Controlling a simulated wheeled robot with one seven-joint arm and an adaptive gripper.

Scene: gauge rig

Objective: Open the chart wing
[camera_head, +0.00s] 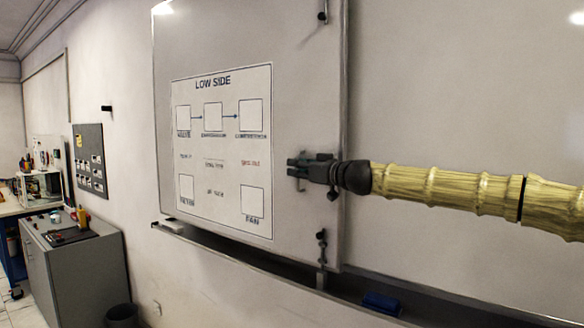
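The chart wing (250,45) is a pale grey panel in the left half of the whiteboard.
A tray ledge (345,288) runs below the board, with a blue eraser (382,304) on it. A grey cabinet (85,270), a dark bin (122,316) and a workbench stand at the left. A dark pinboard (89,158) hangs on the wall.

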